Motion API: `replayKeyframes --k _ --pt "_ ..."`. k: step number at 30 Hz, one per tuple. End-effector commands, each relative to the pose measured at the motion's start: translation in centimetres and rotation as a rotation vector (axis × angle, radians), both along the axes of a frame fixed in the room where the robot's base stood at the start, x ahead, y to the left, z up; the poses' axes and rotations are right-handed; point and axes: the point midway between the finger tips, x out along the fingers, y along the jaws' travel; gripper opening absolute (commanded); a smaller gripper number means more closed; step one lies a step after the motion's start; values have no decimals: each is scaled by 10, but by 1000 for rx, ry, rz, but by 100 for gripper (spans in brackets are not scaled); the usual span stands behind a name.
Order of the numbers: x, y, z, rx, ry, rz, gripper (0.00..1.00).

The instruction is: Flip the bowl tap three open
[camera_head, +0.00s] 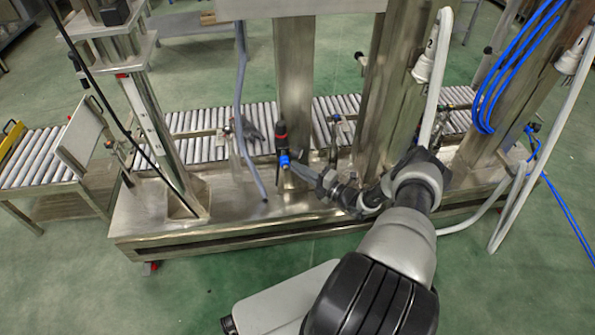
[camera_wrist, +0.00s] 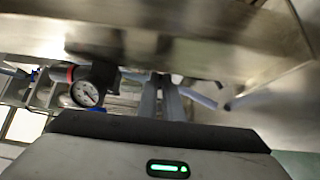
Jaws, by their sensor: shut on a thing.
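My gripper (camera_head: 297,168) reaches in from the right, low in front of the middle steel column, beside a red, black and blue valve unit. In the wrist view its two grey fingers (camera_wrist: 161,95) are close together and point away under a shiny steel underside. They are shut on a small part at their tips, which I take to be the handle of bowl tap three. That part is mostly hidden, and I cannot make out its lever angle.
The valve unit (camera_head: 282,145) shows a round pressure gauge (camera_wrist: 86,93) left of the fingers in the wrist view. A grey hose (camera_head: 241,100) hangs to the left. A roller conveyor (camera_head: 200,125) runs behind the steel base (camera_head: 235,228). White pipes stand at the right.

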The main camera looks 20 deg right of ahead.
Motion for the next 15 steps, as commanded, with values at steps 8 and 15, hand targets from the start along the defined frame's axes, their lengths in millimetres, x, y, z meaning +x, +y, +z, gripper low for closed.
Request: replayKeyframes --k 8,15 --pt "2 -1 0 1 -1 57 0" --pt "2 0 0 1 0 61 0"
